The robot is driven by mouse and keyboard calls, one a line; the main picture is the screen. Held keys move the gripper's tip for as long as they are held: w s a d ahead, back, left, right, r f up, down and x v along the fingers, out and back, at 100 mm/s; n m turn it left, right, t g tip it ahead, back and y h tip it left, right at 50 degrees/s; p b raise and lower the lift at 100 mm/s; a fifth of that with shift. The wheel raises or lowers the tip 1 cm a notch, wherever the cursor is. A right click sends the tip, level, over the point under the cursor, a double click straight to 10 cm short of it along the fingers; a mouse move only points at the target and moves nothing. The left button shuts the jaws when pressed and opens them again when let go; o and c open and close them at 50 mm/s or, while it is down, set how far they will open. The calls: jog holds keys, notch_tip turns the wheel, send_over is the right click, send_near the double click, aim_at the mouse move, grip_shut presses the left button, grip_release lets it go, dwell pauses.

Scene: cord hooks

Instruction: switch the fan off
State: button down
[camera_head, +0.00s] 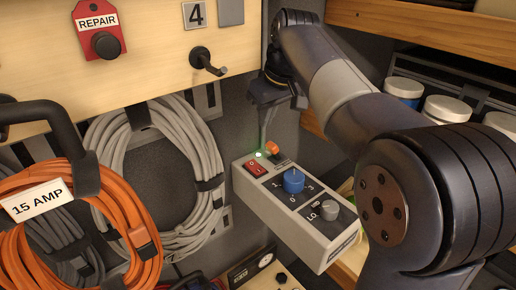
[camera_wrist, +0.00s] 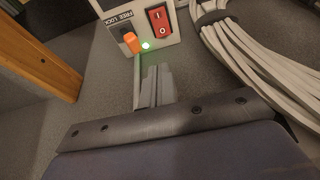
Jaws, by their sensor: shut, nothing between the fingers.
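The grey control box (camera_head: 290,215) has a red rocker switch (camera_head: 255,168) marked I and O, which also shows in the wrist view (camera_wrist: 159,22). A small green light (camera_head: 259,154) beside it is lit. A blue dial (camera_head: 293,180) with numbers around it sits mid-panel. An orange lever (camera_head: 272,149) stands at the far end by a "FREE LOCK" label, clear in the wrist view (camera_wrist: 131,42). My gripper (camera_head: 264,138) is shut and empty, just beyond the box's far end. In the wrist view its fingertips (camera_wrist: 156,72) are close to the light and lever; contact is unclear.
A grey knob (camera_head: 330,209) sits at the box's near end. A grey cord coil (camera_head: 165,180) hangs left of the box, an orange coil (camera_head: 95,235) further left. A black hook (camera_head: 205,60) projects above. Jars (camera_head: 403,90) stand on the right shelf.

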dwell(0.3)
jog(key=p, duration=0.1)
send_near(258, 166)
jog(key=w+f, duration=0.1)
jog(key=w+a+f, duration=0.1)
jog(key=f, duration=0.1)
jog(key=w+a+f, duration=0.1)
jog(key=shift+w+a+f, duration=0.1)
jog(key=shift+w+f, duration=0.05)
jog(key=shift+f, duration=0.1)
jog(key=shift+w+f+p, duration=0.1)
jog(key=shift+f+p, duration=0.2)
jog(key=shift+f, duration=0.45)
jog(key=shift+a+f, duration=0.1)
jog(key=shift+w+f, duration=0.1)
jog(key=shift+f, duration=0.15)
jog(key=shift+s+d+b, duration=0.4)
jog(key=shift+s+d, duration=0.05)
jog(key=shift+s, duration=0.25)
